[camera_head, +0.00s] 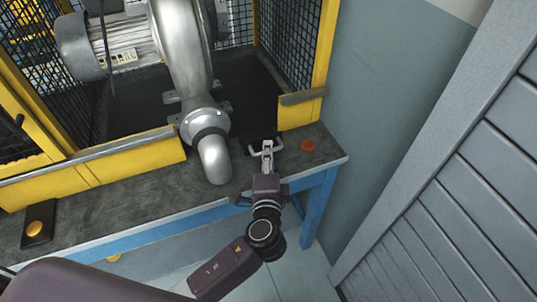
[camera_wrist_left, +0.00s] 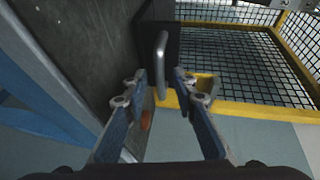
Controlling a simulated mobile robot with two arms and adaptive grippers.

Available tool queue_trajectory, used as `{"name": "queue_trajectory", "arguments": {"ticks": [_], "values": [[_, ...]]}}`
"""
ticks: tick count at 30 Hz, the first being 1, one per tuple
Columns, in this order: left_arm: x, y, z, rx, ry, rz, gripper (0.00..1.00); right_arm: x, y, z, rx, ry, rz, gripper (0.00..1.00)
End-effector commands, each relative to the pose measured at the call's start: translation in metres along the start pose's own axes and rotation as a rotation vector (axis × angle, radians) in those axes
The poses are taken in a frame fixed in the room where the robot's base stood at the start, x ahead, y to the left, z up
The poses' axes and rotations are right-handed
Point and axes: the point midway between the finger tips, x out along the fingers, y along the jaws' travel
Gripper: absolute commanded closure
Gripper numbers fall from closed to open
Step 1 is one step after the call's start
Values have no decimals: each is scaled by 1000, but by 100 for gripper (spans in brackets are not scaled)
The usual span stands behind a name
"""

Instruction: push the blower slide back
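The grey metal blower (camera_head: 182,45) stands inside a yellow guard, its outlet pipe (camera_head: 214,158) curving down over the bench. The slide's dark plate (camera_head: 240,95) lies at its base. The slide's pale bar handle (camera_wrist_left: 161,60) shows in the left wrist view, upright on a dark block. My left gripper (camera_head: 267,150) is at the bench's front, right of the outlet pipe, at the handle. In the left wrist view its fingers (camera_wrist_left: 160,84) are apart with the handle between or just beyond the tips; contact cannot be told. My right gripper is not in view.
The yellow guard frame (camera_head: 130,155) with black mesh (camera_head: 290,40) surrounds the blower. A round red-orange piece (camera_head: 308,146) lies on the bench right of the gripper. A yellow button (camera_head: 35,228) sits at the bench's left. A grey slatted surface (camera_head: 460,190) stands at right.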

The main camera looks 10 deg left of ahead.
Motion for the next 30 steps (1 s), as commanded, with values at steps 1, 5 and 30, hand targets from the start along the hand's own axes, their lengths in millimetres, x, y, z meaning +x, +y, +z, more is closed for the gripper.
{"name": "queue_trajectory", "arguments": {"ticks": [1, 5, 30], "values": [[0, 0, 0, 0, 0, 0, 74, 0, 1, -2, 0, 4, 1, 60], [0, 0, 0, 0, 0, 0, 83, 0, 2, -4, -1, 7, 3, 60], [45, -12, 20, 1, -6, -6, 100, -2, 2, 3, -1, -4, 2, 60]]}}
